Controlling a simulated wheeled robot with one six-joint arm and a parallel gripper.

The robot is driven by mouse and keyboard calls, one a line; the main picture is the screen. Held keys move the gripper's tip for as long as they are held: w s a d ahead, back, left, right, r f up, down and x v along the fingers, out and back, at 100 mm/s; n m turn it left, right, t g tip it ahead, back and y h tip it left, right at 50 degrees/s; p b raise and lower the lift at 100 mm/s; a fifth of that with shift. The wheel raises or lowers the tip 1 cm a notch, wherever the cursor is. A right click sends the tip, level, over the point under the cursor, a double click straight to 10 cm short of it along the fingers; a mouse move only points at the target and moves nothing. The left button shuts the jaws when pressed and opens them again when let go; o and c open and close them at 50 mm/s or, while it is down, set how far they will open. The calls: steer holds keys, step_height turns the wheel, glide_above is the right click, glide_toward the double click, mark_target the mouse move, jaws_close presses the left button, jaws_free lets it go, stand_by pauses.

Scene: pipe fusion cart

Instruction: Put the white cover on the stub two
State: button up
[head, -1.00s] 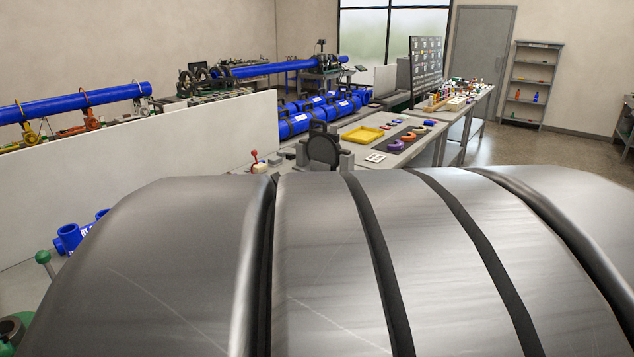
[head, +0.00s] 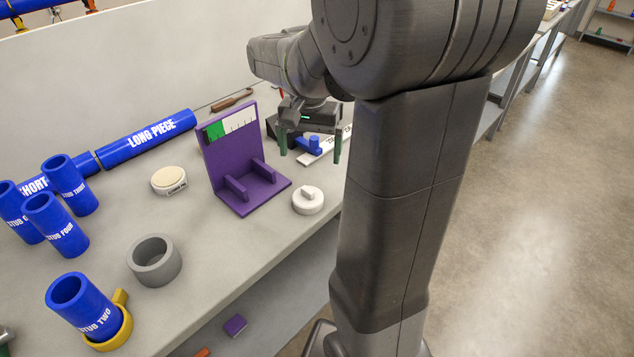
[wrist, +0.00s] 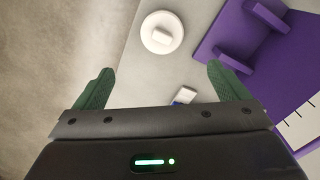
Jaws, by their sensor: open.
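The white cover (head: 308,201), a round disc with a raised grip bar, lies on the bench near its front edge, right of the purple stand. It also shows in the wrist view (wrist: 161,34), beyond the fingertips and between their lines. Stub two (head: 85,308) is a blue open-topped pipe piece standing in a yellow ring holder (head: 118,332) at the lower left of the head view; its top is uncovered. My gripper (head: 311,148) is open and empty, its green fingers pointing down above the bench, behind the cover in the head view. It shows in the wrist view (wrist: 160,78).
The purple stand (head: 240,165) is close beside the cover. A cream round object (head: 169,180), a grey ring (head: 154,260), other blue stubs (head: 68,185) and the long blue pipe (head: 148,138) occupy the bench. Bare bench lies between the grey ring and the purple stand.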

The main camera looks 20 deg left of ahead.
mark_target(307, 191)
steer(key=f, duration=0.7)
steer(key=shift+s+f, duration=0.3)
steer(key=shift+f, duration=0.05)
steer(key=f, duration=0.2)
steer(key=s+f, duration=0.1)
steer(key=f, duration=0.1)
steer(key=shift+a, duration=0.15)
steer(key=shift+f, duration=0.65)
steer(key=c, duration=1)
